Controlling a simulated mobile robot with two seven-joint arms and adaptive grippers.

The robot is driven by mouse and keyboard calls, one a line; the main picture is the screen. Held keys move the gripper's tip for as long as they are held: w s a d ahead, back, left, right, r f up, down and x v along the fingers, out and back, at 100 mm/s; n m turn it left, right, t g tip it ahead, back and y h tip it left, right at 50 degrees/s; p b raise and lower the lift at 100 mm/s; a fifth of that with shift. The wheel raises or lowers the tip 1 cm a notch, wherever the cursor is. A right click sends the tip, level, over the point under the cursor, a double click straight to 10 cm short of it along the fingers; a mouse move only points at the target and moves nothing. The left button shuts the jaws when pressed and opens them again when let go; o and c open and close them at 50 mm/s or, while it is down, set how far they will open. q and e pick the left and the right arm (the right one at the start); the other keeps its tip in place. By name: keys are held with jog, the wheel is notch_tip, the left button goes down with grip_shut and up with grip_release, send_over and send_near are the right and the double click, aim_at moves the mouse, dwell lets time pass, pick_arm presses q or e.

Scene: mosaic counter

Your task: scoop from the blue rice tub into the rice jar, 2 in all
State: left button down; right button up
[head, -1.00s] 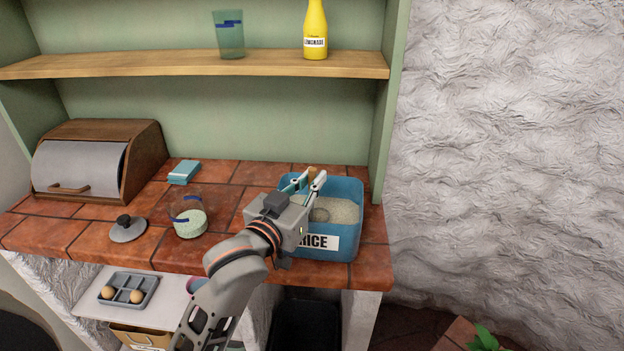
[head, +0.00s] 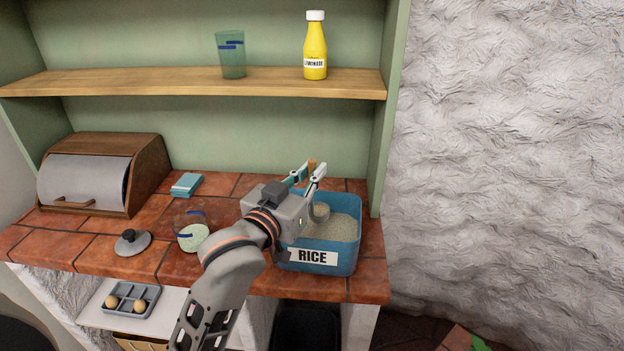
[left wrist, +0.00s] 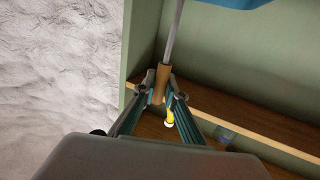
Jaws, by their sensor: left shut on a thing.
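The blue rice tub (head: 340,262), labelled RICE, stands at the right end of the tiled counter with pale rice (head: 342,228) inside. My left gripper (head: 311,172) is over the tub's back left side, shut on the wooden handle of a scoop (head: 321,211). The handle also shows between the fingers in the left wrist view (left wrist: 161,83). The scoop's round bowl is over the rice; I cannot tell how full it is or whether it touches the rice. The clear rice jar (head: 191,234) stands left of the tub, open, with pale rice low inside. My right gripper is out of view.
A grey lid (head: 131,243) lies left of the jar. A teal stack (head: 186,184) and a bread box (head: 110,175) are behind. A shelf (head: 270,82) above holds a glass (head: 231,55) and a lemonade bottle (head: 315,48). An egg tray (head: 132,300) sits below the counter.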

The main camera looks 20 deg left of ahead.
pick_arm(q)
jog(key=shift+r, duration=2.55)
